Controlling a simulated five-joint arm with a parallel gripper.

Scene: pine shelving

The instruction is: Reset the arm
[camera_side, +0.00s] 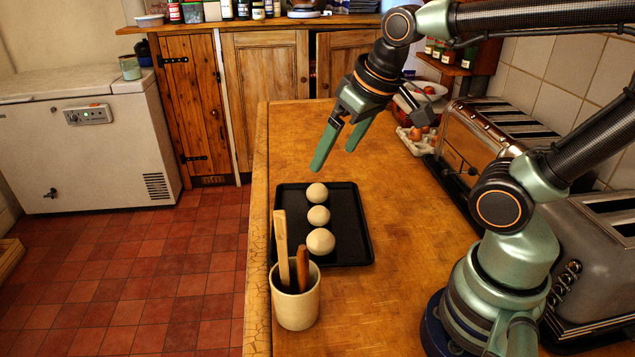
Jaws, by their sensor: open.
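My gripper (337,156) has two green fingers, pointing down and to the left. The fingers are apart with nothing between them. It hangs above the wooden counter, just beyond the far edge of the black tray (354,197). My arm rises from its base at the lower right and reaches over the counter from the right. Three pale round balls stand in a row on the tray: a far one (317,192), a middle one (318,216) and a near one (320,241). The gripper is apart from all of them.
A cream crock (296,303) with wooden utensils (281,248) stands by the tray's near edge. Chrome toasters (480,140) line the tiled wall at right. An egg carton (413,143) sits at the back right. The wooden counter (400,230) is clear right of the tray.

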